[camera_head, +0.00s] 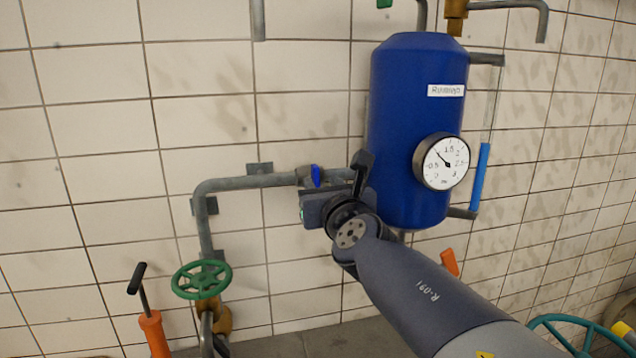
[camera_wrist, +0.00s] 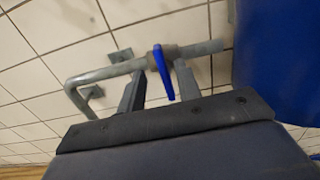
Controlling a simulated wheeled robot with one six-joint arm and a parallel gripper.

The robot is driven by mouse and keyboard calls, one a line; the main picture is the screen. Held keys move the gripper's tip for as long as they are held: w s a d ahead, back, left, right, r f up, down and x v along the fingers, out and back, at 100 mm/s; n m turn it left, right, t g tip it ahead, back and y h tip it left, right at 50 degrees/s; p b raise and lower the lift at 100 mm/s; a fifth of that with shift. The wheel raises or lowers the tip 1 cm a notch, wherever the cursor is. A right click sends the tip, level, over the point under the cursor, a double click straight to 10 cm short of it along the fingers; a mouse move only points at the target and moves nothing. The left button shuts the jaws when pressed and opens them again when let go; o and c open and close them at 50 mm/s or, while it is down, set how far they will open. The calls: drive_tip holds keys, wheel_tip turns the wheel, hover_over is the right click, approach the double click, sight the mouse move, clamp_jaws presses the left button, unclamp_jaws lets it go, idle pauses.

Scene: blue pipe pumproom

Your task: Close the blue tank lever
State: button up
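A small blue lever (camera_head: 316,176) sits on the grey pipe left of the blue tank (camera_head: 418,130). In the wrist view the lever (camera_wrist: 162,74) hangs down from its valve on the pipe, pointing slightly right. My gripper (camera_wrist: 158,68) is open, with one grey finger on each side of the lever and visible gaps to both. In the head view my gripper (camera_head: 322,204) is in front of the pipe, just below the lever; its fingers are mostly hidden there. A longer blue handle (camera_head: 480,178) stands upright right of the tank.
A round gauge (camera_head: 441,162) is on the tank front. The grey pipe (camera_head: 250,181) bends down to a green handwheel (camera_head: 202,279). An orange tool with a black handle (camera_head: 152,330) stands lower left. An orange lever (camera_head: 449,262) is below the tank. The tiled wall is close behind.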

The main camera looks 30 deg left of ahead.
sight(318, 176)
drive_tip(key=shift+v, duration=2.55)
drive_tip(key=p+x, duration=0.1)
drive_tip(key=x, duration=1)
drive_tip(key=shift+p, duration=0.4)
drive_tip(key=shift+d, duration=0.1)
